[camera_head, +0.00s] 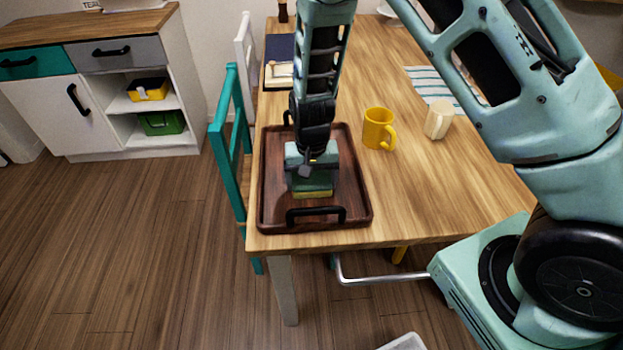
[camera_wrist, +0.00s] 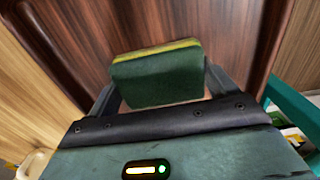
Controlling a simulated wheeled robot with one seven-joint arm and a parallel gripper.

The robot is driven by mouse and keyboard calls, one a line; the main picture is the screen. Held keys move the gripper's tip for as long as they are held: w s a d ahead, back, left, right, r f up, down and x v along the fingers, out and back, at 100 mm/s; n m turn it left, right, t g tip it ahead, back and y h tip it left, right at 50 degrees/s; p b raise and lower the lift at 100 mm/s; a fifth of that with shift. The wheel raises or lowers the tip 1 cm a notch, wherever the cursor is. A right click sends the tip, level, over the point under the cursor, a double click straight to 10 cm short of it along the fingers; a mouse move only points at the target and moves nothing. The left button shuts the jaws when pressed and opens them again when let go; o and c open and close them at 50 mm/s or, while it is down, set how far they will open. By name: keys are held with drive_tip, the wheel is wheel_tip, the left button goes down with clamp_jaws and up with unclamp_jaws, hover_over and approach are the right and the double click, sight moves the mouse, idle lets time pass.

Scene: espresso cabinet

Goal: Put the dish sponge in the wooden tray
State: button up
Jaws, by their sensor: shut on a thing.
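The wooden tray (camera_head: 358,207) is dark brown with black handles and lies on the near left end of the table. It also fills much of the wrist view (camera_wrist: 70,40). The dish sponge (camera_head: 314,193) is yellow and green. My gripper (camera_head: 311,185) is over the inside of the tray and shut on the sponge. In the wrist view the sponge (camera_wrist: 158,80) sits between my two fingers (camera_wrist: 160,95), green side facing the camera. I cannot tell whether the sponge touches the tray floor.
A yellow mug (camera_head: 376,129) and a cream cup (camera_head: 438,119) stand right of the tray. A striped cloth (camera_head: 428,83) and a dark blue book (camera_head: 280,50) lie farther back. A teal chair (camera_head: 230,140) stands against the table's left side.

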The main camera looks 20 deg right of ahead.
sight(311, 180)
drive_tip(key=shift+f, duration=0.1)
drive_tip(key=o, duration=1)
drive_tip(key=shift+o, duration=0.2)
wheel_tip(311, 180, up, 12)
drive_tip(key=s+a+r+n, duration=0.2)
drive_tip(key=s+r+n, duration=0.1)
drive_tip(key=s, duration=0.5)
drive_tip(key=s+a+r+n, duration=0.2)
drive_tip(key=s+r+n, duration=0.2)
drive_tip(key=s, duration=0.4)
drive_tip(key=s+a+r+n, duration=0.2)
drive_tip(key=s+r+n, duration=0.1)
drive_tip(key=s, duration=0.5)
drive_tip(key=shift+s+a+r+n+y, duration=0.2)
drive_tip(key=shift+s+r+n+y, duration=0.15)
drive_tip(key=shift+n, duration=0.25)
drive_tip(key=shift+r, duration=0.15)
drive_tip(key=shift+r, duration=0.1)
